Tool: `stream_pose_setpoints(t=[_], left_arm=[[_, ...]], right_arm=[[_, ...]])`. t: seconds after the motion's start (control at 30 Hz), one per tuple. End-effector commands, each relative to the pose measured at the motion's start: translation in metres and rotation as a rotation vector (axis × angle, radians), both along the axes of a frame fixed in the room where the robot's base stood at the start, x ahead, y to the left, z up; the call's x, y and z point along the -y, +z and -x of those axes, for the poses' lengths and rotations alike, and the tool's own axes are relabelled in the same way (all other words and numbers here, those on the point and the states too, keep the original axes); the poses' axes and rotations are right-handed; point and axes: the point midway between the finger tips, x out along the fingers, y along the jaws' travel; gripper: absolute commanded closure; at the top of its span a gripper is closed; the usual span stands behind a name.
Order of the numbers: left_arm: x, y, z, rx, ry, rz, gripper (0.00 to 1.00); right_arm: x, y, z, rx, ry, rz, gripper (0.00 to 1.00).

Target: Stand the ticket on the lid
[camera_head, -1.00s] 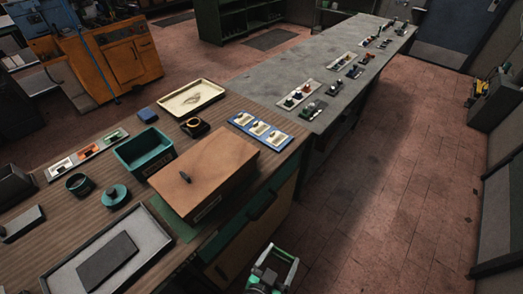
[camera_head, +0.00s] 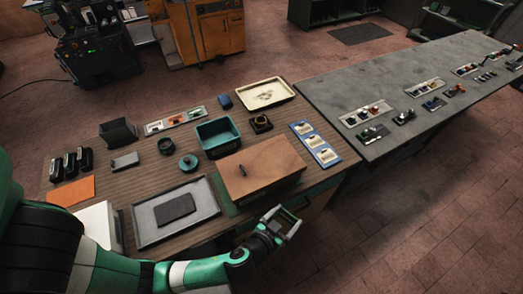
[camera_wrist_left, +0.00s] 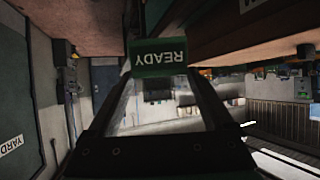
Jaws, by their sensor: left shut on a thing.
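The ticket (camera_wrist_left: 160,57) is a small green card with white READY lettering, upside down in the left wrist view. My left gripper (camera_wrist_left: 161,72) is shut on it at the fingertips. In the head view my left gripper (camera_head: 284,220) is beyond the near side of a box, off its right front corner. I cannot make out the ticket there. The box has a flat brown lid (camera_head: 265,163) with a small dark piece (camera_head: 243,171) on its left part. The ticket is apart from the lid. My right gripper is not in view.
Left of the box lies a grey tray (camera_head: 143,236) with a dark slab. A green bin (camera_head: 218,137) stands behind the box, and a blue card holder (camera_head: 316,143) lies right of it. A grey bench (camera_head: 400,80) extends right. Floor is open at right front.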

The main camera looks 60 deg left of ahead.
Motion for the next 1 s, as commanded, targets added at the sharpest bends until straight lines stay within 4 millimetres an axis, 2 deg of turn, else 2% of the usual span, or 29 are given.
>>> stream_pose_setpoints(t=[0.03,0.1,0.3,0.43,0.6,0.77,0.87,1.0], left_arm=[[-0.017,0.038,0.008,-0.004,0.049,-0.002,0.65],[-0.037,0.06,0.019,-0.002,0.113,-0.003,0.65],[-0.086,0.116,0.052,0.007,0.278,-0.009,0.65],[-0.105,0.137,0.069,0.013,0.349,-0.012,0.65],[-0.115,0.143,0.078,0.018,0.387,-0.014,0.65],[-0.117,0.137,0.077,0.02,0.391,-0.014,0.65],[-0.125,0.126,0.071,0.023,0.395,-0.013,0.65],[-0.146,0.109,0.055,0.025,0.4,-0.012,0.65]], right_arm=[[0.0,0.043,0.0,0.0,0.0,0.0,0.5],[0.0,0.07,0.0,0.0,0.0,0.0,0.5],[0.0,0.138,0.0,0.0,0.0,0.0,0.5],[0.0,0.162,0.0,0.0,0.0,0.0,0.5],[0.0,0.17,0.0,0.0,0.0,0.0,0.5],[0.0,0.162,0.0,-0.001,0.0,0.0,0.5],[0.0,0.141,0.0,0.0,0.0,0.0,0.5],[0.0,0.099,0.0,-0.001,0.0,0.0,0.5]])
